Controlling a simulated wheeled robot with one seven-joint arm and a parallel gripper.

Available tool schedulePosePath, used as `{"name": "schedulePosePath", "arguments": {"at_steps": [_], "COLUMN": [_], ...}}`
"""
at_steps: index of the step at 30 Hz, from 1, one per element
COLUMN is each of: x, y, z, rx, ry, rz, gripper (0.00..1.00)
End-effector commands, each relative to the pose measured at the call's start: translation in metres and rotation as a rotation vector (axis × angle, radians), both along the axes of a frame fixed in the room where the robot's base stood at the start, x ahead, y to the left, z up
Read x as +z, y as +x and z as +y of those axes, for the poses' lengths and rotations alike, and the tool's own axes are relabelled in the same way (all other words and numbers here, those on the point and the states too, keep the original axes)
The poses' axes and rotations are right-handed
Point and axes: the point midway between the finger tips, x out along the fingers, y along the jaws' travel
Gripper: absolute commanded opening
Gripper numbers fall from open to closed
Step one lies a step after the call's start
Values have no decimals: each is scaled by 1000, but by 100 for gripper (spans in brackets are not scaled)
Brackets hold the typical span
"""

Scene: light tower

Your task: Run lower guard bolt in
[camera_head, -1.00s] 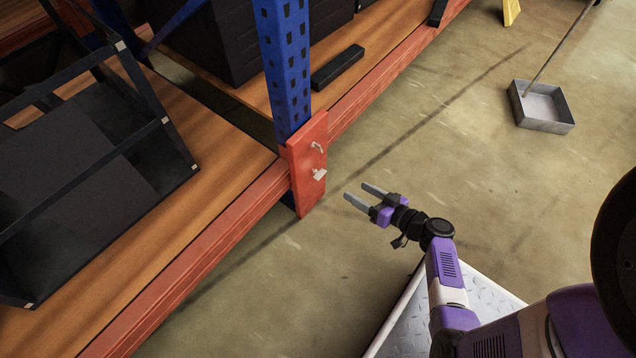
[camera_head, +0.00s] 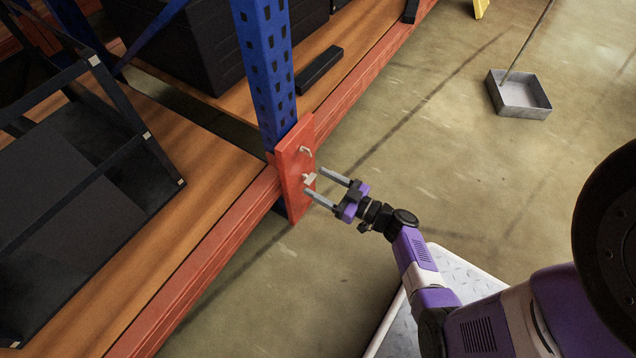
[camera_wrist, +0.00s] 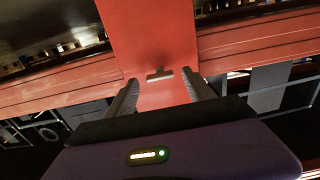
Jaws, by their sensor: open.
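The red guard plate (camera_head: 294,205) stands upright at the foot of the blue rack post (camera_head: 266,75). The lower guard bolt (camera_head: 310,180) sticks out of the plate's face with a pale crosspiece at its end. A second bolt (camera_head: 306,151), bent like a hook, is above it on the same plate. My gripper (camera_head: 314,182) is open and empty, its fingertips close to the plate on both sides of the lower bolt. In the wrist view the lower bolt's pale crosspiece (camera_wrist: 159,74) lies between the two finger ends. I cannot tell whether a finger touches it.
The orange rack beam (camera_head: 215,255) runs along both sides of the plate. A black frame (camera_head: 160,160) stands on the left shelf. A grey tray (camera_head: 520,108) with a pole is on the floor at upper right. The floor between is clear.

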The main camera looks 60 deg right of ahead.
Motion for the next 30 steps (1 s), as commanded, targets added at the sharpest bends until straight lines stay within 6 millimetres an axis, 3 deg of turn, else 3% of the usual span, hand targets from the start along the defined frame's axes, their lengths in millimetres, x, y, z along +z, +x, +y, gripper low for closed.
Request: {"name": "schedulePosePath", "arguments": {"at_steps": [11, 21, 30], "x": [0, 0, 0], "y": [9, 8, 8], "z": [0, 1, 1], "rx": [0, 0, 1], "ry": [1, 1, 40], "rz": [0, 0, 2], "gripper": [62, 0, 0]}}
